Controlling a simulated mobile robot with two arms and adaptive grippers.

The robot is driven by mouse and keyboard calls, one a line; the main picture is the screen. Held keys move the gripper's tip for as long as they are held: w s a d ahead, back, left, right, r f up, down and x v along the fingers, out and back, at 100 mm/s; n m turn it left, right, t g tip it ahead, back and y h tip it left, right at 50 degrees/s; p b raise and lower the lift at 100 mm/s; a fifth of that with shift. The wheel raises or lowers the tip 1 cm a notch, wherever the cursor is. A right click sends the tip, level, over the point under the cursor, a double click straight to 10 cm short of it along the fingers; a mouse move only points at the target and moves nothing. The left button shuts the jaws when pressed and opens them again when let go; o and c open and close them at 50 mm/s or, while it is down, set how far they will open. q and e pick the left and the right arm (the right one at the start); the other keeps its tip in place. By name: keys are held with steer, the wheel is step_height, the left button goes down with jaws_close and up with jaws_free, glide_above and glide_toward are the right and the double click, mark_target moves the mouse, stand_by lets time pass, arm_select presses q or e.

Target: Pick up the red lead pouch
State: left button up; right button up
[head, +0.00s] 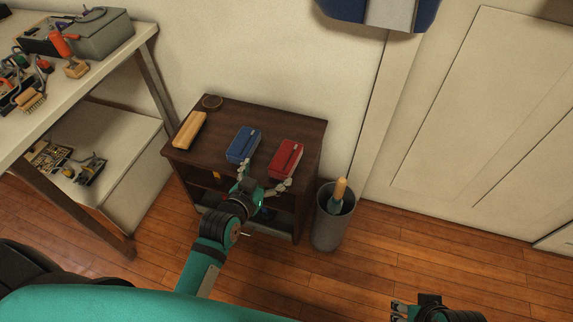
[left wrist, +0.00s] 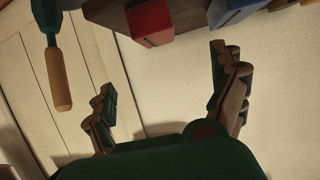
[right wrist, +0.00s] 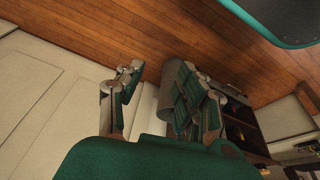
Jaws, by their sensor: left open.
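The red lead pouch (head: 286,158) lies on top of a dark brown cabinet (head: 220,113), near its right front edge, with a blue pouch (head: 243,144) to its left. My left gripper (head: 271,173) is open and empty at the cabinet's front edge, its fingers spread just in front of the two pouches. In the left wrist view the red pouch (left wrist: 151,23) shows beyond the spread fingers (left wrist: 162,68), apart from them. My right gripper (head: 398,309) is low at the bottom right of the head view. Its fingers (right wrist: 162,68) are apart and empty in the right wrist view.
A grey bin (head: 331,228) with a wooden-handled tool (head: 338,195) stands to the right. A workbench (head: 110,48) with tools is at left. Floor before the door is clear.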

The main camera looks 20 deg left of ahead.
arm_select(q)
steer(key=x, duration=0.2)
steer(key=b, duration=0.2)
glide_toward(288, 152)
steer(key=shift+x, duration=1.05)
steer(key=shift+b+x, duration=0.4)
steer(key=shift+x, duration=0.5)
steer(key=shift+w, duration=0.3)
steer(key=shift+b+x, duration=0.75)
steer(key=shift+x, duration=0.4)
steer(key=shift+b+x, duration=0.5)
steer(key=shift+x, duration=0.7)
steer(key=shift+f, duration=0.2)
arm_select(e)
steer(key=w+a+r+t+y, duration=0.1)
steer(key=w+a+r+t, duration=0.1)
steer(key=w, duration=0.4)
steer(key=w+a+r+t+y, duration=0.1)
steer(key=w+a+r+t, duration=0.1)
steer(key=w+r+t, duration=0.3)
steer(key=shift+w+a+t, duration=0.2)
steer(key=shift+w+t, duration=0.35)
steer(key=shift+t, duration=0.15)
